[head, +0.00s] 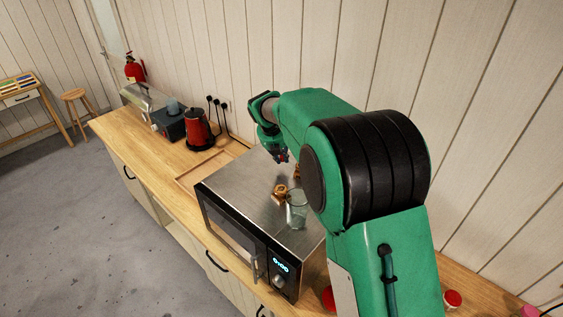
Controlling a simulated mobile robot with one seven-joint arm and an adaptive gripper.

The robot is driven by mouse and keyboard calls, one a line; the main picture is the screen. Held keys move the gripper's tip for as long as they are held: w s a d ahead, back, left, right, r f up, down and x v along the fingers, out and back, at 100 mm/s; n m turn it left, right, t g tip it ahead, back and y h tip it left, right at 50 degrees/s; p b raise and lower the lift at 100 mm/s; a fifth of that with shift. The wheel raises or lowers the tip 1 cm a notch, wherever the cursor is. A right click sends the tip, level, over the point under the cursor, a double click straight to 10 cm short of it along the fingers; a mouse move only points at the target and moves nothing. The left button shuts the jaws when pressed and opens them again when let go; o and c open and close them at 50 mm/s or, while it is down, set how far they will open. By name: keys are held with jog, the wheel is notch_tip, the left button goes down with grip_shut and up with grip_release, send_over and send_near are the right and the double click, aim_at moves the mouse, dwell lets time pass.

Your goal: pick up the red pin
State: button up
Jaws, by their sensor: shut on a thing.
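My gripper (280,157) is above the back of the microwave's top, seen small and partly dark at the end of my green arm. It is shut on a small red thing at its fingertips, which looks like the red pin (283,156). Most of the pin is hidden by the fingers, and its shape is too small to make out.
The microwave (232,180) stands on the wooden counter (152,165). A clear glass (297,209) and small gold-coloured things (280,192) are on its top, just in front of my gripper. A red kettle (197,130) stands farther back. My arm hides much of the right side.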

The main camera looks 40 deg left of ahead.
aim_at(281, 157)
notch_tip(281, 157, up, 8)
jog(key=shift+f, duration=0.2)
